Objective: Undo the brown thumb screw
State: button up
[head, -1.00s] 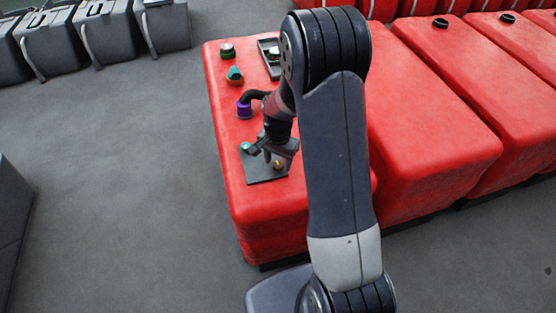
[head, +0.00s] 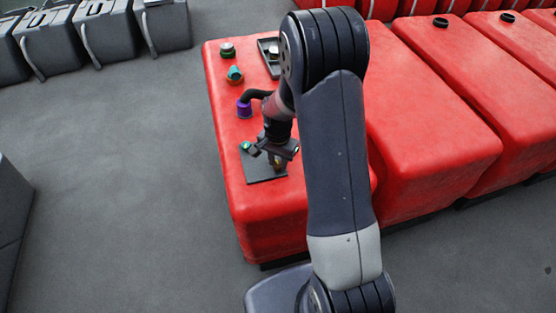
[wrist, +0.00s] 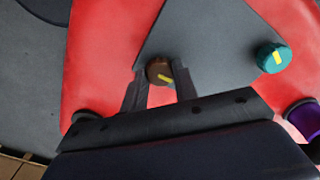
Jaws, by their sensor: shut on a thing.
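The brown thumb screw (wrist: 158,70) with a yellow mark shows in the wrist view, on the dark grey plate (wrist: 215,35). My gripper (wrist: 160,80) has one finger on each side of it and is shut on it. In the head view my gripper (head: 278,163) is over the right part of the plate (head: 262,174) and largely hides the brown screw. A teal-green thumb screw (wrist: 273,58) with a yellow mark sits apart on the same plate; it also shows at the plate's left in the head view (head: 246,146).
The plate lies on a red tank (head: 240,205). Behind it are a purple collar (head: 244,110) with a black hose, a teal knob (head: 235,73), a dark cap (head: 227,51) and a dark tray (head: 264,48). More red tanks (head: 430,110) stand right.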

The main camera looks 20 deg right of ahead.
jog(key=shift+n, duration=0.3)
